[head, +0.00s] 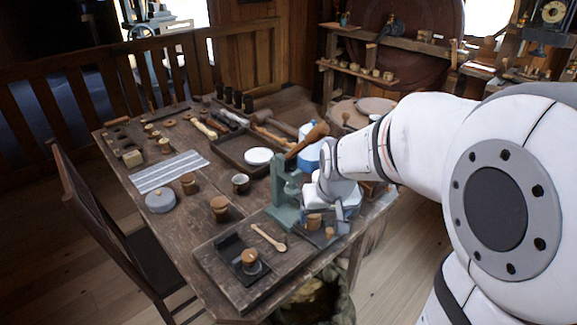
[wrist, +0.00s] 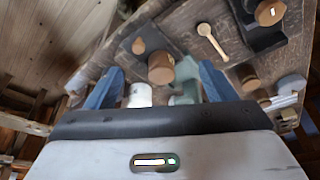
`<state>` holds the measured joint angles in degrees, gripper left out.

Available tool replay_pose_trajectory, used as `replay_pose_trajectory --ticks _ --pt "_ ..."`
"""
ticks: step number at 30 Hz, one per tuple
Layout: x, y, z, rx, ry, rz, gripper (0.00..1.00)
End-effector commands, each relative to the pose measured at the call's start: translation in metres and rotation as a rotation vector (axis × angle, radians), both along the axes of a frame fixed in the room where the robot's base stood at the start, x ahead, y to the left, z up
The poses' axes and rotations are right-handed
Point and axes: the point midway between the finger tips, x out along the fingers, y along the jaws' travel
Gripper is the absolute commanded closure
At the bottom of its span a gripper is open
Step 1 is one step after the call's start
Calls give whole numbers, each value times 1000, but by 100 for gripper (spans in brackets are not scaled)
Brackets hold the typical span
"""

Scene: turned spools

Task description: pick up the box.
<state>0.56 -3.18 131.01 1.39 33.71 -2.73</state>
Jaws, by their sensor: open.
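My gripper (head: 330,212) is open above the front right of the table. In the wrist view its two blue fingers (wrist: 162,72) are apart. A brown, round turned wooden box (wrist: 161,68) shows between and beyond the fingertips; it also shows in the head view (head: 314,222), beside my gripper. I cannot tell whether the fingers touch it. A small wooden knob-like piece (head: 329,232) lies close by, also in the wrist view (wrist: 138,45). Other round wooden pots, one (head: 220,209) near the table's front, look similar, so which is the box is not certain.
A green press (head: 285,190) stands just left of my gripper, with a white cylinder (wrist: 139,95) close to the fingers. A tray (head: 235,270) holds a spoon (head: 268,238) and a dark stand with a wooden piece (head: 249,257). A chair (head: 95,215) stands left.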

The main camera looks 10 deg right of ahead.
Motion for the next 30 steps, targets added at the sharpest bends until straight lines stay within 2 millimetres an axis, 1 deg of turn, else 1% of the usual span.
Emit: replay_pose_trajectory --ticks 1,3,6,9,13,20,30 --pt "21 0 -14 0 -6 2 23" --pt "45 0 -28 0 -23 5 23" --pt "70 0 -46 -1 -44 9 23" --pt "87 1 -57 -1 -60 11 23" --pt "98 1 -67 -1 -69 11 23" --pt "106 1 -88 -1 -68 11 23" --pt "123 0 -127 -1 -68 13 23"
